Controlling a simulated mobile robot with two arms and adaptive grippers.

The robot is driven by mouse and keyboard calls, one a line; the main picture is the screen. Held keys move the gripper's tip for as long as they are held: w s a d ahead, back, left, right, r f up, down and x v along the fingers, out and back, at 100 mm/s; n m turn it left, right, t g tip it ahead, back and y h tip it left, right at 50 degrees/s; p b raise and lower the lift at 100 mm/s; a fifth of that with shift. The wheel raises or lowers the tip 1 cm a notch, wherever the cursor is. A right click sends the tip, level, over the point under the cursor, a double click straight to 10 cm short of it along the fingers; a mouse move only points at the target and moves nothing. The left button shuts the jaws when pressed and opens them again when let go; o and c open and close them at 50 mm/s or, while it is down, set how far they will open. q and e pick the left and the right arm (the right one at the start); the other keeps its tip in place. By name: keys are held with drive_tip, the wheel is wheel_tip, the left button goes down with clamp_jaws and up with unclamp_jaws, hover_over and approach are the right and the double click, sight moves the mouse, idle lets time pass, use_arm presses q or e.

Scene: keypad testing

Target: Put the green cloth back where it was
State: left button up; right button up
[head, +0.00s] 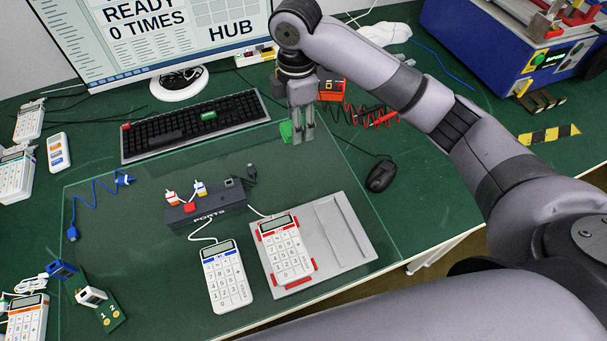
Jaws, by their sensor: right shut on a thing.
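The green cloth (286,131) is a small bright green patch at the fingers of my right gripper (302,138). Most of it is hidden behind the fingers. The gripper points down, shut on the cloth, over the green desk just right of the keyboard's right end. I cannot tell whether the cloth touches the surface. My left gripper is not in view.
The black keyboard (190,128) lies left of the gripper, a red coiled cable (360,115) to its right, and a black mouse (381,176) at lower right. The ports hub (205,206), two keypads and a grey tray (338,232) lie in front. The monitor (150,35) stands behind.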

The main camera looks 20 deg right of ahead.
sight(299, 179)
wheel_tip(299, 179, down, 18)
drive_tip(key=shift+f+p, duration=0.2)
drive_tip(key=shift+p, duration=0.25)
drive_tip(key=o, duration=0.6)
drive_tip(key=shift+f, duration=0.15)
drive_tip(key=o, duration=0.4)
wheel_tip(299, 179, up, 12)
drive_tip(key=shift+r, duration=0.2)
